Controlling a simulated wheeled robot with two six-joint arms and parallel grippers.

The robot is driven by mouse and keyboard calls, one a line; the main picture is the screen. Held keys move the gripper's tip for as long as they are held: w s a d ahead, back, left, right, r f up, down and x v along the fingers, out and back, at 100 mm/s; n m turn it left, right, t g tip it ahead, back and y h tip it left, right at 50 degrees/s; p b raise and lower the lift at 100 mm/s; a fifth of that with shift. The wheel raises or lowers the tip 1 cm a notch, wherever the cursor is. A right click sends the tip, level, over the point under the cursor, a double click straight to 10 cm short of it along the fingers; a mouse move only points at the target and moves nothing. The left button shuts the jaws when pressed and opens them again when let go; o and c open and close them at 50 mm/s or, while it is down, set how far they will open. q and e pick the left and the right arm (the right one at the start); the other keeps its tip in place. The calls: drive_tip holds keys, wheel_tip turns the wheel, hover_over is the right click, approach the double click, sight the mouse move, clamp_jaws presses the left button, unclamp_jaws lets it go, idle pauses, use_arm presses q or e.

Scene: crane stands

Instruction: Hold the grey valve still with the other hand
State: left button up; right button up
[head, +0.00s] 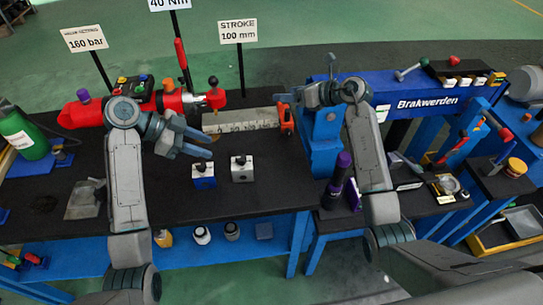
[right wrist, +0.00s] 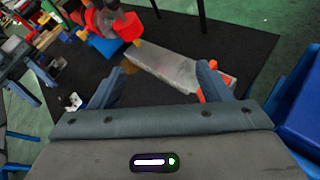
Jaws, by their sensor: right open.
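The grey valve (head: 242,169) is a small pale block with a black knob. It stands upright on the dark bench in the head view, touched by neither gripper. A similar blue-and-white valve (head: 203,176) stands just left of it. My left gripper (head: 207,144) is open and empty, above and to the left of the two valves. My right gripper (head: 283,99) is farther back and right, by the orange end of a long grey bar. In the right wrist view its open fingers (right wrist: 160,80) stand apart, with nothing clearly held between them.
The long grey bar (head: 240,120) lies behind the valves, with a red machine (head: 160,101) to its left. A blue stand (head: 322,140) and a dark purple-capped bottle (head: 338,178) are to the right. Sign posts rise at the back. The bench in front of the valves is clear.

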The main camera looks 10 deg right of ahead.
drive_tip(key=s+a+f+n+g+y, duration=0.1)
drive_tip(key=s+a+f+n+g, duration=0.3)
drive_tip(key=s+a+f+n, duration=0.15)
drive_tip(key=n+g+y, duration=0.2)
drive_tip(key=n+g, duration=0.2)
drive_tip(key=n, duration=0.1)
approach(237, 169)
drive_tip(key=shift+w+d+f, duration=0.15)
drive_tip(key=shift+w+f, duration=0.85)
drive_tip(key=shift+f, duration=0.1)
drive_tip(key=shift+s+a+f, duration=0.1)
drive_tip(key=shift+a+f, duration=0.05)
drive_tip(key=shift+a, duration=0.15)
drive_tip(key=x, duration=1)
drive_tip(key=shift+f, duration=0.1)
clamp_jaws()
